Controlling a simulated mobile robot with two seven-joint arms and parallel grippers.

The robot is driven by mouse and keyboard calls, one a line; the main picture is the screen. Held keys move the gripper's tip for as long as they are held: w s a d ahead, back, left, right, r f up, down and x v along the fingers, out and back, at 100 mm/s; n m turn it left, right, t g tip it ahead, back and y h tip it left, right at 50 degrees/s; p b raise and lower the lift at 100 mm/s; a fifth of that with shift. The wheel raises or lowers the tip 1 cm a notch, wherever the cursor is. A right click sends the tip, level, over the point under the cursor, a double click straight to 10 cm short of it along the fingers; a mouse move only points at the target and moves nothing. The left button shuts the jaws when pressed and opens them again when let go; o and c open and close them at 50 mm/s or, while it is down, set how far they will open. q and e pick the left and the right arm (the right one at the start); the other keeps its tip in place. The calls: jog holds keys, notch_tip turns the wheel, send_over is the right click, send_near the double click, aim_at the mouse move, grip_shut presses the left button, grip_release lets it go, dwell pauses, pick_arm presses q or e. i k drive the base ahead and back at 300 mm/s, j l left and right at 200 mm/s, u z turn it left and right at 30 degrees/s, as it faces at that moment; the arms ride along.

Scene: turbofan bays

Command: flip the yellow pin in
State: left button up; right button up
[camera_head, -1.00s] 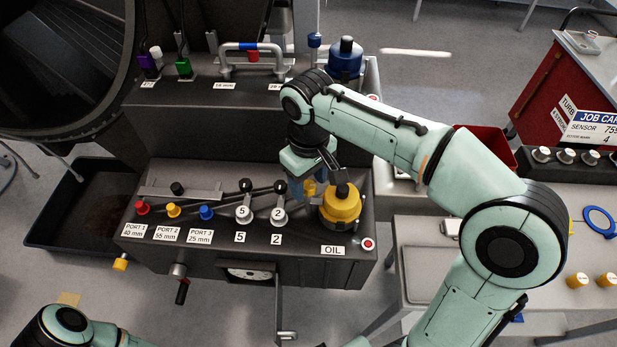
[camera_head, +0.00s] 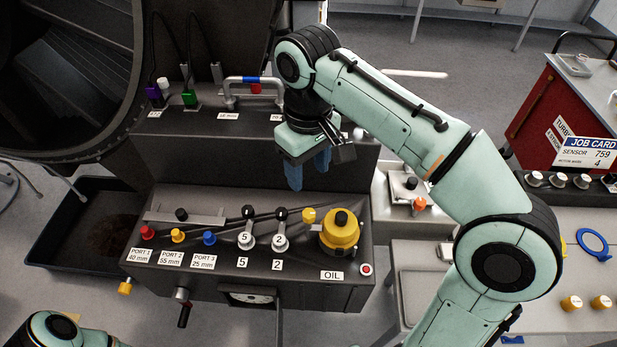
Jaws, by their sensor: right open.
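A small yellow pin with a round head (camera_head: 308,215) stands on the sloped console, just left of the yellow oil cap (camera_head: 340,234) with its black knob. Nothing touches the pin. My right gripper (camera_head: 308,172) is above and behind it, open and empty, with its blue fingers pointing down, apart from the console. My left gripper is out of view; only part of my left arm shows at the bottom left.
Two levers, marked 5 (camera_head: 247,238) and 2 (camera_head: 279,240), stand left of the pin. A small red button (camera_head: 366,269) is at the console's right corner. A bench (camera_head: 540,270) stands at the right.

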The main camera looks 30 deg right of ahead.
aim_at(125, 288)
jog(key=k, duration=1)
